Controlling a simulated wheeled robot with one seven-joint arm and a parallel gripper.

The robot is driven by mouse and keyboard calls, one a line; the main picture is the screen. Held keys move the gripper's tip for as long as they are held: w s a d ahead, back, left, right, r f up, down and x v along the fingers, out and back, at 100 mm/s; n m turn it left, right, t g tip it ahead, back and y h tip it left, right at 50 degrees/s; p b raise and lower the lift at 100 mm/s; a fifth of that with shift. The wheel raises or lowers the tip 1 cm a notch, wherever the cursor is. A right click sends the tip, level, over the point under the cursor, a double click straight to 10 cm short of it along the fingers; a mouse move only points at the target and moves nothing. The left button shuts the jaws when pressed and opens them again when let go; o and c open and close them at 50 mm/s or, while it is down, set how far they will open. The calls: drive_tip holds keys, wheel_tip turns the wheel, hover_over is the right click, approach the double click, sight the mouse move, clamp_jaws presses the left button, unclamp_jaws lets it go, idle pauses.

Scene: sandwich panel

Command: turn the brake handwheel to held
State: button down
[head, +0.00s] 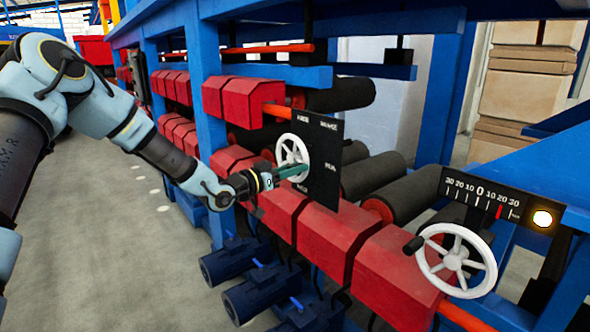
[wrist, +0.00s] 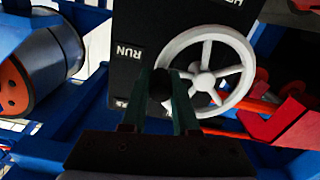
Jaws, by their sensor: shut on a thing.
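The brake handwheel (head: 283,150) is a white spoked wheel on a black panel (head: 324,150) with white labels, in the middle of the head view. In the wrist view the wheel (wrist: 238,58) fills the upper right, and the RUN label (wrist: 129,53) is readable left of it. My gripper (head: 302,170) reaches the wheel from the left. In the wrist view its dark green fingers (wrist: 166,88) are shut on the wheel's black handle knob (wrist: 160,83), at the rim's lower left, on the side of the RUN label. The other labels are too small or cut off to read surely.
A second white handwheel (head: 432,234) with a black knob stands at the right, under a scale (head: 480,193) with a red pointer right of zero. A lit lamp (head: 543,218) is beside it. Red housings (head: 325,240), dark rollers (head: 400,185) and blue posts surround my gripper.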

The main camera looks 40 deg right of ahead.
sight(304, 175)
drive_tip(key=shift+f, duration=0.1)
drive_tip(key=f+m+b, duration=0.1)
drive_tip(key=m+b, duration=0.1)
drive_tip(key=b, duration=0.2)
drive_tip(key=shift+f+b, duration=0.35)
drive_tip(key=shift+b, duration=0.05)
drive_tip(key=f+m+b, duration=0.1)
drive_tip(key=b, duration=0.2)
drive_tip(key=shift+w+f+m+b, duration=0.1)
drive_tip(key=shift+m+b, duration=0.2)
drive_tip(key=shift+b, duration=0.1)
drive_tip(key=w+f+m+b, duration=0.3)
drive_tip(key=w+m+b, duration=0.3)
drive_tip(key=m+b, duration=0.8)
drive_tip(key=shift+w+d+f+b, duration=0.2)
drive_tip(key=shift+f+b, duration=0.2)
drive_tip(key=shift+b, duration=3.8)
drive_tip(key=shift+m, duration=0.3)
drive_tip(key=c, duration=0.7)
unclamp_jaws()
drive_tip(key=shift+r, duration=0.15)
